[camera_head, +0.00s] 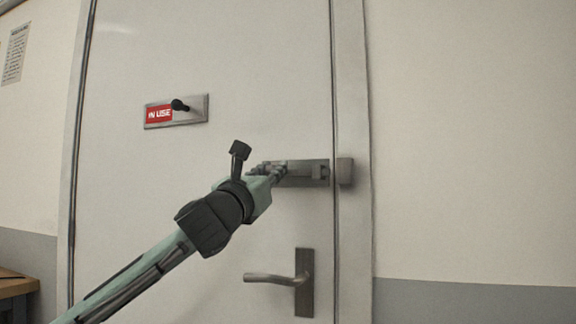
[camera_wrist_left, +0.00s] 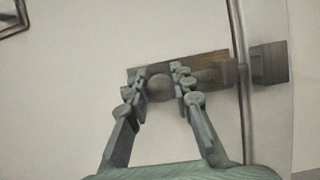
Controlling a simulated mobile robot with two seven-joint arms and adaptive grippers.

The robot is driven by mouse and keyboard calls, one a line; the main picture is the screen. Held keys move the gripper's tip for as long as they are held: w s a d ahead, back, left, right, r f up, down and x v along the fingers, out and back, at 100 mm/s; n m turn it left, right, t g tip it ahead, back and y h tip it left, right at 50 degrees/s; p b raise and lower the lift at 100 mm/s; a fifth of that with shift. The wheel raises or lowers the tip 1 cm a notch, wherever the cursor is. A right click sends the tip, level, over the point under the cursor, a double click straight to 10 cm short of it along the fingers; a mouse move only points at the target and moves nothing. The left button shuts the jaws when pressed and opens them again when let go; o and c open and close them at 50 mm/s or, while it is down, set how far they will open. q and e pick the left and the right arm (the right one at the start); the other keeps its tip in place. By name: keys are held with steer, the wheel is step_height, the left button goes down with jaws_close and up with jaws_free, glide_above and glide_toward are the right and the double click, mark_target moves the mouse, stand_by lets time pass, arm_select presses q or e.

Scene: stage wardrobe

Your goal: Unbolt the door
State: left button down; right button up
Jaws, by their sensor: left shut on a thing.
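The white door (camera_head: 215,60) is closed in its frame. A grey metal bolt (camera_head: 308,173) is mounted on it near the right edge, with a keeper block (camera_head: 345,171) on the frame beside it. In the left wrist view the bolt plate (camera_wrist_left: 215,68) runs to the keeper (camera_wrist_left: 269,63), and a round knob (camera_wrist_left: 160,88) sits between the fingers. My left gripper (camera_head: 277,172) is shut on the bolt knob (camera_wrist_left: 160,88). It hides the left part of the bolt in the head view. Whether the bar enters the keeper is unclear. My right gripper is not in view.
A lever handle (camera_head: 278,278) sticks out below the bolt. A red "IN USE" sign (camera_head: 160,113) with a black knob is on the door at upper left. A wooden table (camera_head: 15,287) stands at lower left. The wall to the right is bare.

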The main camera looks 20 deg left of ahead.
arm_select(q)
steer(key=c, duration=1.3)
jaws_free()
steer(key=shift+a+f, duration=0.1)
steer(key=shift+a, duration=0.2)
steer(key=shift+d, duration=0.1)
steer(key=shift+s, duration=0.1)
steer(key=v, duration=1.1)
steer(key=shift+s, duration=0.4)
steer(key=shift+f, duration=0.1)
